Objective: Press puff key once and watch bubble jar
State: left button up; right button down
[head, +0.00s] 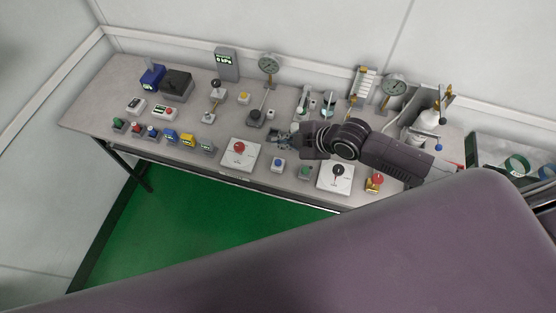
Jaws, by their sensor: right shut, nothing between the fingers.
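My right arm reaches in from the right over the bench, with its gripper (283,139) shut and empty, low above the middle of the bench top. A small box with a blue button (278,164) sits just in front of the gripper. A small glass-like jar (327,109) stands behind my right wrist, partly hidden by it. I cannot tell for sure which key is the puff key or whether this is the bubble jar; no labels are readable and no bubbles can be made out. My left gripper is not in view.
The grey bench (100,107) is crowded. A red-knobbed white plate (240,154) lies left of the gripper, and a black-knobbed plate (336,178) lies right of it. Gauges (269,64) and a display (227,63) stand at the back. The green floor (190,230) in front is clear.

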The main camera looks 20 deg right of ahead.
jog(key=shift+f, duration=0.1)
jog(key=b, duration=0.7)
send_over(280, 163)
notch_tip(280, 163, down, 7)
jog(key=shift+f, duration=0.15)
jog(key=shift+f+b, duration=0.45)
jog(key=shift+f, duration=0.25)
dwell(0.4)
jog(key=shift+f, duration=0.4)
jog(key=shift+f+b, duration=0.5)
dwell(0.5)
jog(key=shift+r, duration=0.1)
jog(key=shift+r+p, duration=0.8)
jog(key=shift+p, duration=0.1)
